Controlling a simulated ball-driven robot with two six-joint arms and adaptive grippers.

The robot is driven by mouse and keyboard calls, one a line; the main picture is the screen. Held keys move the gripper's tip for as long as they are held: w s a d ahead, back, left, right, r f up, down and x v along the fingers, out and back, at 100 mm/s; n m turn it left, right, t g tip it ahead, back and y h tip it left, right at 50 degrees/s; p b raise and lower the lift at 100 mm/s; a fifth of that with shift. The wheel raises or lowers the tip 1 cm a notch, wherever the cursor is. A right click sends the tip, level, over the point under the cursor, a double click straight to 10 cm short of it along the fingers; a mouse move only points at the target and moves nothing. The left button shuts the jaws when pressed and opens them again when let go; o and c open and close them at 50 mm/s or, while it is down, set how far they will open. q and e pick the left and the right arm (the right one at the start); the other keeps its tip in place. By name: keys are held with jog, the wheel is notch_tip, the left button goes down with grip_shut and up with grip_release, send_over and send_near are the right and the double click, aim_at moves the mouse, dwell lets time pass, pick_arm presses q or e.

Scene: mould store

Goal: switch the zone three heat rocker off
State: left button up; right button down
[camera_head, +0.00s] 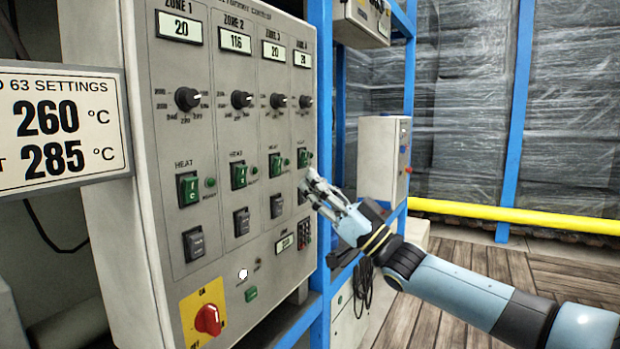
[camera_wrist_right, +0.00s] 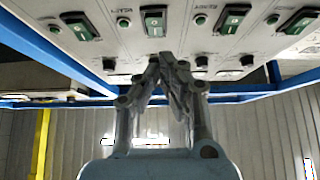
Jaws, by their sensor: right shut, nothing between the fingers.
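The zone three heat rocker (camera_head: 276,166) is a green rocker in a dark frame, in the third column of the grey control panel (camera_head: 150,215). A small green lamp sits beside it. My right gripper (camera_head: 309,180) is shut and empty, in front of the fourth column, right of and slightly below the zone three rocker. It looks apart from that rocker; whether it touches the panel I cannot tell. In the right wrist view the shut fingers (camera_wrist_right: 165,62) point at the panel below a row of green rockers; which one is zone three is unclear there. My left gripper is out of view.
Similar green rockers sit under zone one (camera_head: 188,189), zone two (camera_head: 239,175) and zone four (camera_head: 303,157). Dark rockers lie below, knobs above. A red rotary switch (camera_head: 208,319) is at the lower left. A blue post (camera_head: 322,120) stands at the panel's right edge.

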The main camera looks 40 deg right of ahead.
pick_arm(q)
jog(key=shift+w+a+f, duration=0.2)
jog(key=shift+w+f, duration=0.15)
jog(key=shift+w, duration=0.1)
pick_arm(e)
jog(key=w+f+v, duration=0.1)
jog(key=v, duration=0.7)
jog(key=shift+a+f, duration=0.2)
jog(key=shift+f, duration=0.1)
